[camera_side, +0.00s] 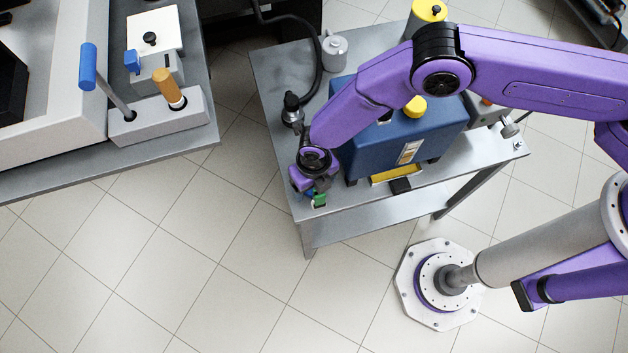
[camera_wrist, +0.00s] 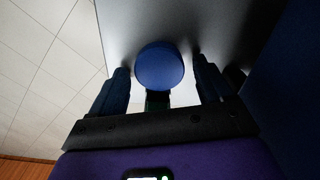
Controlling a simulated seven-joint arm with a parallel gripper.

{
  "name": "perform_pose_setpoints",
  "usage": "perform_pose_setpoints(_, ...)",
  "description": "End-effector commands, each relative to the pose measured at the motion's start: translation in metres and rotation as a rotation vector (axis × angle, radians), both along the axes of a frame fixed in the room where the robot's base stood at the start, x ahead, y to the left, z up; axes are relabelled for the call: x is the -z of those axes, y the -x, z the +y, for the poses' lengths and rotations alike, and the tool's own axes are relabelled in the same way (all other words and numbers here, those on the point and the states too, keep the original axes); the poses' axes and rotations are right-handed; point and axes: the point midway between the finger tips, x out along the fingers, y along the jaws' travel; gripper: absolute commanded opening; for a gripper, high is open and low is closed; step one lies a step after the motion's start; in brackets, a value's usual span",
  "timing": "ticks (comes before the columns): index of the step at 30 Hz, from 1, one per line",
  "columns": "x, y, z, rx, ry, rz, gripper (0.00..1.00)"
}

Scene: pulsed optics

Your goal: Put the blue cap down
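The blue cap (camera_wrist: 160,66) shows as a round blue disc in the wrist view, over the grey metal table top. My gripper (camera_wrist: 160,72) has one dark finger on each side of the cap. A narrow gap shows between the cap and each finger, so the fingers look open around it. I cannot tell whether the cap rests on the table. In the side view my gripper (camera_side: 314,188) is low over the left front corner of the metal cart (camera_side: 285,130). There the cap is hidden or too small to make out.
A blue box (camera_side: 372,150) with a yellow knob stands right of my gripper. A black fitting with a hose (camera_side: 292,108) and a grey canister (camera_side: 334,50) stand behind it. The cart's edge is close. Another bench (camera_side: 120,160) with blue and orange handles is at left.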

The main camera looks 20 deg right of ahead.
Motion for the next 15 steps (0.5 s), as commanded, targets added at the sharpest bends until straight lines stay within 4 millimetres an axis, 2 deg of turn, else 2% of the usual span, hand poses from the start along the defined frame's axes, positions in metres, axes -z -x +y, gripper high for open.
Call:
perform_pose_setpoints(8, -0.002, 0.0, 0.0, 0.0, 0.0, 0.0, 0.79)
perform_pose_setpoints(15, -0.029, 0.0, 0.001, 0.0, -0.001, -0.001, 0.79)
